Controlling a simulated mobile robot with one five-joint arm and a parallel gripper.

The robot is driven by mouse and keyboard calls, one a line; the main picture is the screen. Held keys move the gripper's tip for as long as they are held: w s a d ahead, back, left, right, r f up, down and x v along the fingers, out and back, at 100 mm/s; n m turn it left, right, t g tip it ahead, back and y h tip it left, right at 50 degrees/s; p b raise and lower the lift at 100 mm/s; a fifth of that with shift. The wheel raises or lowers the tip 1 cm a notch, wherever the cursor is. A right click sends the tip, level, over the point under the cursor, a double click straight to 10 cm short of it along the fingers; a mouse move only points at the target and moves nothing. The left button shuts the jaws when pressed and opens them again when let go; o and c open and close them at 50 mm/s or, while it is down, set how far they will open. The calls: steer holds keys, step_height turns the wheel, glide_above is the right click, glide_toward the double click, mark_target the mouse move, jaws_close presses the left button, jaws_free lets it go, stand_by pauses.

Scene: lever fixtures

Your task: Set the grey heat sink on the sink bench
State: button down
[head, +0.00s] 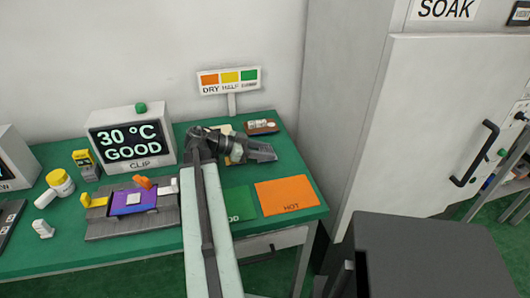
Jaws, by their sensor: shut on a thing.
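My gripper (262,153) is over the back right part of the green bench (50,262), above the green and orange mats, and points right. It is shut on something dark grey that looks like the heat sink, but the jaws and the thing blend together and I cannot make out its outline. Left of my arm, a grey fixture (105,228) on the bench holds a purple board (120,208) with a pale square on it. An orange part (142,182) stands at its back edge. I cannot tell from any label which surface is the sink bench.
A display (130,140) reads "30 °C GOOD" above "CLIP". An orange mat (287,194) marked HOT and a partly covered green mat (238,203) lie bare. A brown tray (261,127) sits behind.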

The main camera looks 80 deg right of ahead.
steer(key=shift+f, duration=0.1)
steer(key=c, duration=0.8)
jaws_free()
steer(key=shift+c, duration=0.2)
steer(key=shift+r, duration=0.35)
steer(key=p+v, duration=0.3)
steer(key=v, duration=0.4)
steer(key=shift+w, duration=0.25)
